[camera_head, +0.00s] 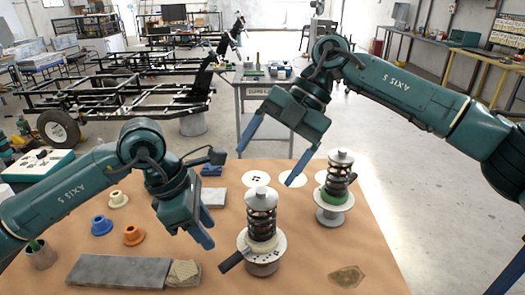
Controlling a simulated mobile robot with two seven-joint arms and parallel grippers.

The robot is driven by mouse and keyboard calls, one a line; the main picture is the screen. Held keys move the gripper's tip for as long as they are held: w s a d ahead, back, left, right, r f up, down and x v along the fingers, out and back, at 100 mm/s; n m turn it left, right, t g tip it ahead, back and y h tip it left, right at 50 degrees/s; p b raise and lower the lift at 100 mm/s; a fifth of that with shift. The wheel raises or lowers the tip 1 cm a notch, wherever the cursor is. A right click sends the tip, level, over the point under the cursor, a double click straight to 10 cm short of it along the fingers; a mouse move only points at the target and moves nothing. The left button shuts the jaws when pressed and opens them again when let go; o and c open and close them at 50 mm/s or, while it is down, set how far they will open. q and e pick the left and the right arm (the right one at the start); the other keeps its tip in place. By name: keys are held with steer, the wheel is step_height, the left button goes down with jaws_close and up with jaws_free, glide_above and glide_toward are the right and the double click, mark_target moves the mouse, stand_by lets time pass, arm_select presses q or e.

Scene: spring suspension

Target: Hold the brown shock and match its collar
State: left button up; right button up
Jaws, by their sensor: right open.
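The front shock (262,210) stands upright, with a dark brownish coil, grey cap and pale collar on a round white flange. A second shock (341,172) stands upright behind it to the right, with a dark coil and green collar. Loose collars lie at the left: cream (118,199), blue (102,225) and orange (133,235). My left gripper (188,236) is low over the table, left of the front shock and apart from it; its fingers look spread and empty. My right gripper (268,162) is open and empty, above and behind the front shock.
A grey slab (118,271) and a beige block (183,273) lie at the front left. A dark bar (236,260) juts from the front shock's base. White discs (256,179) lie behind, and a brown patch (347,276) is at the front right. The right table edge is clear.

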mark_target(263, 206)
steer(key=a+t+h, duration=0.1)
steer(key=h, duration=0.1)
steer(key=a+t+h, duration=0.1)
steer(key=h, duration=0.1)
steer(key=shift+w+a+n, duration=0.1)
steer(key=shift+w+n, duration=0.2)
steer(key=shift+w, duration=0.05)
steer(key=shift+w+d+f+t+h, duration=0.15)
steer(key=shift+w+t+h, duration=0.15)
steer(key=shift+h, duration=0.25)
steer(key=shift+w+d+f+t+h, duration=0.15)
steer(key=shift+t+h, duration=0.15)
steer(key=shift+h, duration=0.25)
steer(key=shift+w+n, duration=0.1)
steer(key=shift+n, duration=0.2)
step_height(263, 206, down, 13)
steer(key=shift+c, duration=0.4)
steer(key=shift+d, duration=0.1)
steer(key=c, duration=1.7)
steer(key=o, duration=1.1)
steer(key=c, duration=0.5)
